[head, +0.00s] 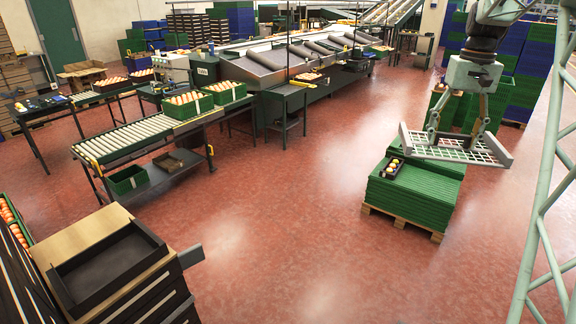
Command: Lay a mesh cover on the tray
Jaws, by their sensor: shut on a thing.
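My gripper (455,138) is at the right of the head view, pointing down. It is shut on a pale mesh cover (428,151), a grid panel with raised edges at its left and right ends. The cover is over the far part of a stack of green crates, and the gap beneath it is hard to judge. A large, empty-looking dark tray (112,264) sits at the lower left on a light brown top, well away from my gripper. A small dark box (393,175) with yellowish items lies on the green stack, just left of the cover.
The green stack (405,200) stands on a wooden pallet (402,221). A roller conveyor (130,138) carries green crates of oranges (188,104). More green and blue crate stacks stand behind my arm. A pale lattice frame (540,210) rises at the right. The red floor between is clear.

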